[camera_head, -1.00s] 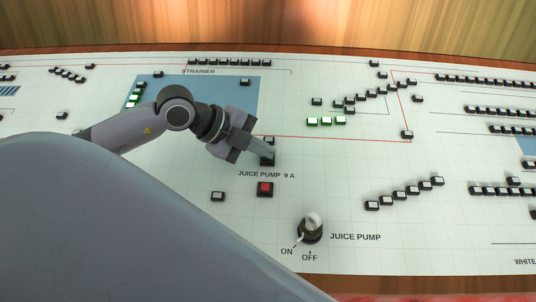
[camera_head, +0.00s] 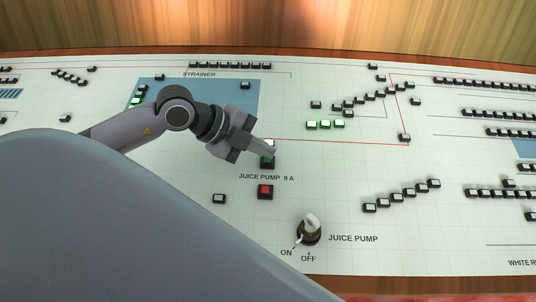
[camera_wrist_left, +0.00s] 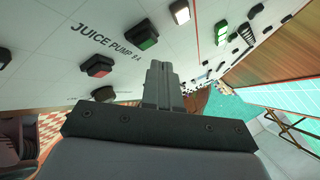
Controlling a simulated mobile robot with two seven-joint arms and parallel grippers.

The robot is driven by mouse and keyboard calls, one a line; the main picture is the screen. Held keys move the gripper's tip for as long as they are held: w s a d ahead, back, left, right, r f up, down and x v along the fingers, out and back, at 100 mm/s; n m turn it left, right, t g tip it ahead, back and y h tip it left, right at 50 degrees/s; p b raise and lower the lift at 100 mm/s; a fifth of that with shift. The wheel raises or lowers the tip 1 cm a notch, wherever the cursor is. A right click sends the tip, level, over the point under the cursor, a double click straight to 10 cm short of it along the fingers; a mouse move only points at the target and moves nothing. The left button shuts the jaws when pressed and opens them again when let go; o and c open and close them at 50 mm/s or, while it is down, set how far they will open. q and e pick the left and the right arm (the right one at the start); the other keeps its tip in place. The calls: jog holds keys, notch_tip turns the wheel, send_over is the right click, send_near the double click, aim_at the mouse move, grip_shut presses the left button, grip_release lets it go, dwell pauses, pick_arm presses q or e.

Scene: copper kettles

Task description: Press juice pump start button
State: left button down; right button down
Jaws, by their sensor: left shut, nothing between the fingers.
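The green button (camera_head: 268,162) sits in a black housing on the pale panel, just above the "JUICE PUMP 9 A" label. It also shows in the wrist view (camera_wrist_left: 146,34). The red button (camera_head: 265,191) is below that label. My left gripper (camera_head: 271,150) is shut and empty. Its fingertips overlap the upper edge of the green button's housing in the head view. In the wrist view the closed fingers (camera_wrist_left: 160,68) appear below the green button, with panel visible between them. Contact cannot be confirmed. My right gripper is not in view.
A juice pump rotary switch (camera_head: 309,229) with ON and OFF marks stands below the red button. A small white-topped block (camera_head: 219,198) is at the left. Several small indicator blocks cover the panel. Bare panel lies right of the green button.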

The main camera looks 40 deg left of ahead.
pick_arm(q)
jog(key=r+p, duration=0.1)
jog(key=r, duration=0.1)
jog(key=r+p, duration=0.2)
jog(key=s+r+p, duration=0.1)
jog(key=shift+d+r, duration=0.3)
jog(key=shift+r, duration=0.1)
dwell(0.8)
